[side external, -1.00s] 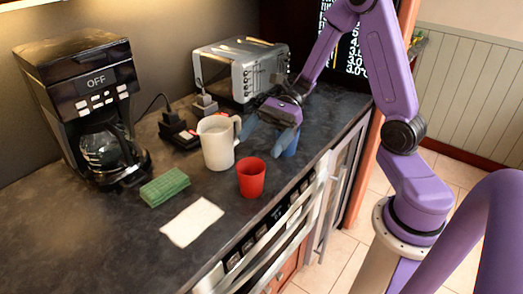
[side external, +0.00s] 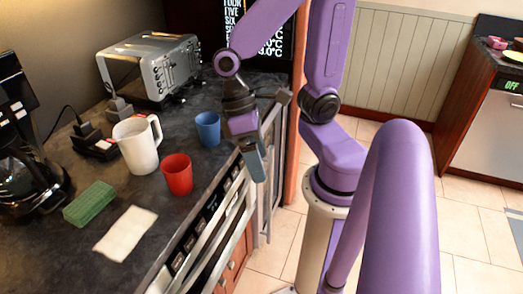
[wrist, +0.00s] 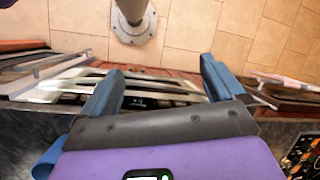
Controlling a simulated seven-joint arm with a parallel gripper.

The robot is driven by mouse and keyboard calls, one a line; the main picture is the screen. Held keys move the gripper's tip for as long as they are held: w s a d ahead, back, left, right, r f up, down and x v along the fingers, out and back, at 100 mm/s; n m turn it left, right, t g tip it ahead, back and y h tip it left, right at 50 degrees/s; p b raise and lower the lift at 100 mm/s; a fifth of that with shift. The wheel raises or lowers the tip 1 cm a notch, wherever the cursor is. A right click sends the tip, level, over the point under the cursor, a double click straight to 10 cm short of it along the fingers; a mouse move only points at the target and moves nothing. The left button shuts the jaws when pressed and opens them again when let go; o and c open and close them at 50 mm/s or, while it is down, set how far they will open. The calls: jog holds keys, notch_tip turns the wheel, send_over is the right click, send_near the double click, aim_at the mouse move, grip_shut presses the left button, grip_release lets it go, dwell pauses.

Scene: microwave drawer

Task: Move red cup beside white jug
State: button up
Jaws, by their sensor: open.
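The red cup (side external: 177,175) stands upright on the dark counter in the side view. It is just right of and in front of the white jug (side external: 137,147), close to it, with its handle facing away to the upper right. My gripper (side external: 257,168) is to the right of the red cup, clear of it, at the counter's front edge. In the wrist view my gripper (wrist: 162,85) has its two blue fingers wide apart with nothing between them. The red cup and jug are not visible in the wrist view.
A blue cup (side external: 208,129) stands behind the red cup. A green sponge (side external: 90,204) and white cloth (side external: 125,233) lie in front of the jug. A toaster (side external: 150,68) is at the back, a coffee maker (side external: 25,150) at left. Oven handles (wrist: 75,88) are below my fingers.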

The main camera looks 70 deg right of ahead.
jog(key=n+t, duration=0.1)
jog(key=n, duration=0.1)
jog(key=n+t, duration=0.1)
jog(key=n, duration=0.2)
jog(key=s+r+n+t, duration=0.1)
jog(key=n+t, duration=0.1)
jog(key=n, duration=0.1)
jog(key=shift+d+r+h, duration=0.1)
jog(key=shift+d+h, duration=0.15)
jog(key=shift+h, duration=0.15)
